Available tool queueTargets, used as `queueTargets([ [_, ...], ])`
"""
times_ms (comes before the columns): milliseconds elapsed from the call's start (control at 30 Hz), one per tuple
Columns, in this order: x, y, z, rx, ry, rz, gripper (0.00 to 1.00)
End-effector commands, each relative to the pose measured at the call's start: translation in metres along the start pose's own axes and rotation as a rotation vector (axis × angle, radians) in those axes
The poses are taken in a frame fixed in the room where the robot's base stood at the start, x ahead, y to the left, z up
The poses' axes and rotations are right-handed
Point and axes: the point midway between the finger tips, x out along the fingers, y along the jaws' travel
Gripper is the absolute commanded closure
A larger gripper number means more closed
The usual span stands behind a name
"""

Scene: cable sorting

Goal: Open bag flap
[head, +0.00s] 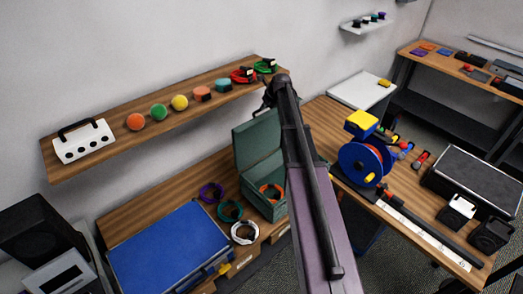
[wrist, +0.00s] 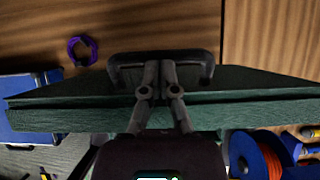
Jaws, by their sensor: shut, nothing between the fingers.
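The green bag (head: 262,203) stands on the wooden bench in the middle of the head view. Its green flap (head: 257,136) stands raised at the back, and the inside shows. In the wrist view the green bag (wrist: 60,118) spans the picture as wide bands. My gripper (wrist: 160,66) is shut and empty over it, its fingertips at a dark handle-like bar (wrist: 125,60). I cannot tell whether they touch the bar. In the head view my arm covers the bag's right side, and my gripper is hidden.
An orange cable (head: 271,190) shows at the bag. Purple (head: 211,193), dark green (head: 230,211) and white (head: 245,232) cable coils lie left of it. A blue case (head: 168,252) is at front left. A wooden shelf (head: 100,162) runs above. A blue cable reel (head: 359,166) stands to the right.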

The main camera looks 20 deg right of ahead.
Motion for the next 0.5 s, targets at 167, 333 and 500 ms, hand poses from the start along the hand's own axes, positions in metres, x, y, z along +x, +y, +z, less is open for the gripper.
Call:
queueTargets([
  [167, -0.011, 0.001, -0.014, 0.001, 0.000, 0.000, 1.00],
  [333, -0.024, 0.001, -0.033, 0.002, 0.000, -0.001, 1.00],
  [500, -0.035, 0.001, -0.054, 0.002, 0.000, -0.001, 1.00],
])
